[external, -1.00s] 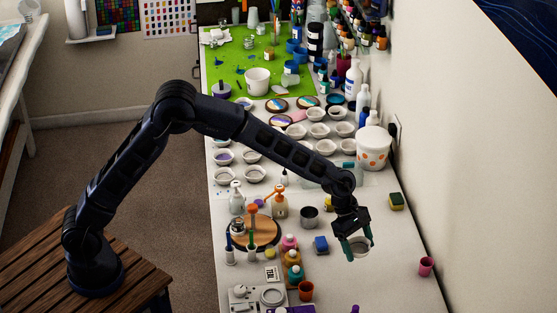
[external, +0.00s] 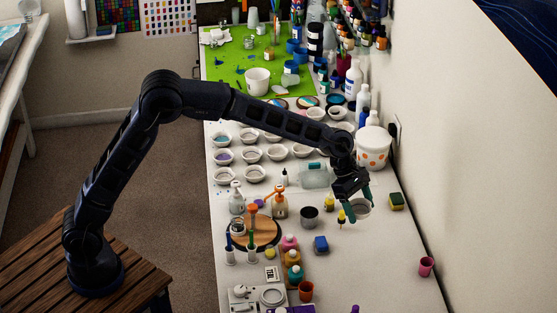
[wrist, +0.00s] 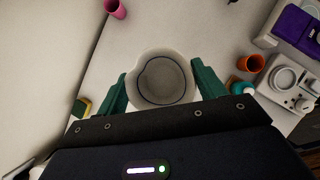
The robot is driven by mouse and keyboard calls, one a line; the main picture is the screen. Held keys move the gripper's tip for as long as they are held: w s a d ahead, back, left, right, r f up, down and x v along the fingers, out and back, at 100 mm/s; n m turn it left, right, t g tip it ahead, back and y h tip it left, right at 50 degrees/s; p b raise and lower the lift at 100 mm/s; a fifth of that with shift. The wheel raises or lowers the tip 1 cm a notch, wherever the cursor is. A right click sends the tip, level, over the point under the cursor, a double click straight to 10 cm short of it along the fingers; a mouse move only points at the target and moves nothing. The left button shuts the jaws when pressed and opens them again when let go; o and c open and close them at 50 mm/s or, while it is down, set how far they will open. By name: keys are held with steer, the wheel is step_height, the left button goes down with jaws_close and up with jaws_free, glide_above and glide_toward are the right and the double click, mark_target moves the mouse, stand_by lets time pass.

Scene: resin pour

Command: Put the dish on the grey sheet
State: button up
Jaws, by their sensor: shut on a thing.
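A white, shallow round dish (wrist: 160,80) sits between the two green fingers of my gripper (wrist: 160,88) in the wrist view. The fingers press on its opposite sides, and its open face is toward the camera. In the external view my gripper (external: 357,207) holds the dish (external: 362,209) on the right side of the table, near the sponge. The dish appears raised over the white tabletop; its exact height is hard to tell. I cannot clearly make out the grey sheet; my forearm covers part of the table behind the gripper.
A white tub with orange dots (external: 374,150) stands close behind the gripper. Several white dishes stand farther back. The tabletop before the pink cup (external: 426,266) is clear.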

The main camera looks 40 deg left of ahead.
steer(key=w+a+n+t, duration=0.2)
steer(key=w+a+n, duration=0.2)
steer(key=w+a, duration=1.25)
steer(key=n+t+y, duration=0.4)
steer(key=n, duration=0.7)
glide_above(224, 126)
steer(key=s, duration=0.2)
steer(key=f, duration=1.3)
steer(key=a+f, duration=0.1)
steer(key=f, duration=0.5)
steer(key=shift+w+f, duration=0.2)
steer(key=shift+f, duration=0.15)
steer(key=shift+f, duration=0.1)
steer(key=o, duration=1)
